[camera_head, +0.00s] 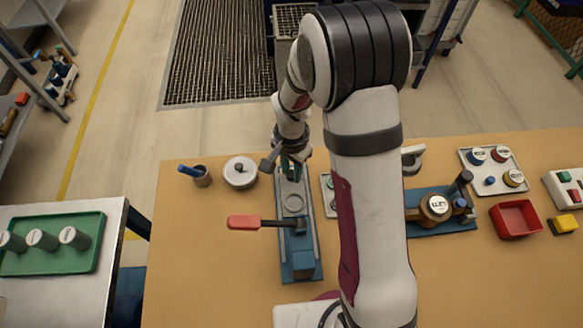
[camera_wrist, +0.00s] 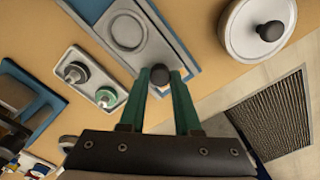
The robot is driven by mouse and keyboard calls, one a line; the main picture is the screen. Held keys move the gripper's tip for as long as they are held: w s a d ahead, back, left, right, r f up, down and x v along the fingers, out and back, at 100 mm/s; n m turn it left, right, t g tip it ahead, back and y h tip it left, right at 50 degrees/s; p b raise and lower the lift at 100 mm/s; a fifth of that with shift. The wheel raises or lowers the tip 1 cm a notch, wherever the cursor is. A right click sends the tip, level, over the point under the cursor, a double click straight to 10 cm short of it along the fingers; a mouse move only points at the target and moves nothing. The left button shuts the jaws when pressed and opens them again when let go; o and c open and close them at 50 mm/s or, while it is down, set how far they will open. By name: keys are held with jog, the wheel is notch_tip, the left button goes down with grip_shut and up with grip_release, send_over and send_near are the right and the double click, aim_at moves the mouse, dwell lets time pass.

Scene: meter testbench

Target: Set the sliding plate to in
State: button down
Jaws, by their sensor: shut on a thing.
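The sliding plate (camera_head: 293,203) is a grey plate with a round recess, lying on a long blue-based fixture (camera_head: 301,268). The plate also shows at the top of the wrist view (camera_wrist: 125,30). My gripper (camera_head: 290,172) is at the fixture's far end. In the wrist view its two green fingers (camera_wrist: 160,84) are shut on a small dark knob (camera_wrist: 160,75) at the plate's end. A lever with a red handle (camera_head: 244,222) reaches out to the left across the near part of the fixture. My arm hides part of the fixture's right surroundings.
A small tray with two knobs (camera_wrist: 90,77) lies close on the other side. A blue-based device (camera_head: 437,208) and red bin (camera_head: 515,219) are farther right.

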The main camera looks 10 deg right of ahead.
jog(key=s, duration=0.5)
jog(key=c, duration=0.6)
grip_release()
notch_tip(320, 180, up, 16)
jog(key=g+y, duration=0.3)
send_near(290, 201)
jog(key=x, duration=0.5)
jog(key=shift+f, duration=0.2)
